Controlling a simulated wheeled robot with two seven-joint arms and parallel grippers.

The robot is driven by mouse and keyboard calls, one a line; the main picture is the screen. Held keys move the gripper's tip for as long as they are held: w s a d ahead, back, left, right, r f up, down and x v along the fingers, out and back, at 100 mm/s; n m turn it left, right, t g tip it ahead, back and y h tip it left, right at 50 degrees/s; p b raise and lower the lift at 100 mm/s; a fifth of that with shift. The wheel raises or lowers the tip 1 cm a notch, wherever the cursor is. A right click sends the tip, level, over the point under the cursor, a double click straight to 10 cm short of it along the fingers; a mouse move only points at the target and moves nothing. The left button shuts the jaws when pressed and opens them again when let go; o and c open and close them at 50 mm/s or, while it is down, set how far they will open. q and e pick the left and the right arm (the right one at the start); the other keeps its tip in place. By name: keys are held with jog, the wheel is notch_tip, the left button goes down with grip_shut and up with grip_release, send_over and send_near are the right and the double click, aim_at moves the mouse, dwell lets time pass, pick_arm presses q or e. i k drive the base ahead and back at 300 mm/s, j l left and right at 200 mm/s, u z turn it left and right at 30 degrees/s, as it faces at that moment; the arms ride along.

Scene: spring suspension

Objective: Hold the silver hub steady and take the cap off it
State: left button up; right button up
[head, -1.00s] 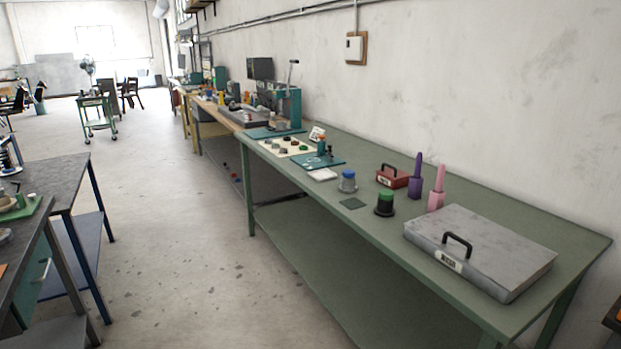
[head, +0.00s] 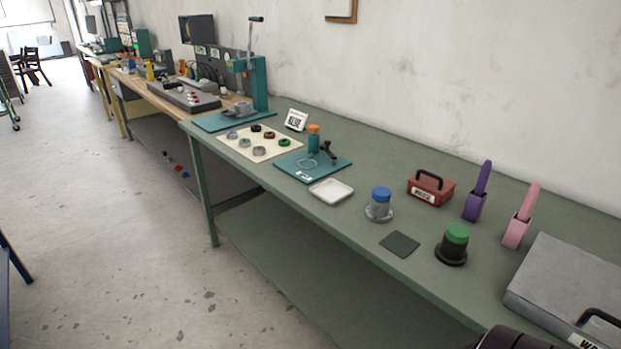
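The silver hub (head: 379,211) stands upright on the green workbench (head: 330,238), with a blue cap (head: 381,194) on its top. A black hub (head: 451,256) with a green cap (head: 457,233) stands to its right, nearer the bench's front edge. Neither gripper's fingers show. A dark rounded shape at the bottom right edge may be part of my arm, but I cannot tell.
A white tray (head: 331,192) and a dark square pad (head: 400,244) flank the silver hub. A red box (head: 431,189), purple holder (head: 477,192), pink holder (head: 521,217) and grey case (head: 566,290) stand rightward. A teal board (head: 313,167) lies left. The floor in front is clear.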

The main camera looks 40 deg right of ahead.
aim_at(376, 212)
jog(key=i, duration=2.2)
jog(key=i+z, duration=0.1)
jog(key=z, duration=0.3)
jog(key=i+z, duration=0.1)
jog(key=z, duration=0.3)
jog(key=j+z, duration=0.1)
jog(key=z, duration=0.3)
jog(key=i+j+z, duration=0.1)
jog(key=z, duration=0.3)
jog(key=i+j+z, duration=0.1)
jog(key=z, duration=0.3)
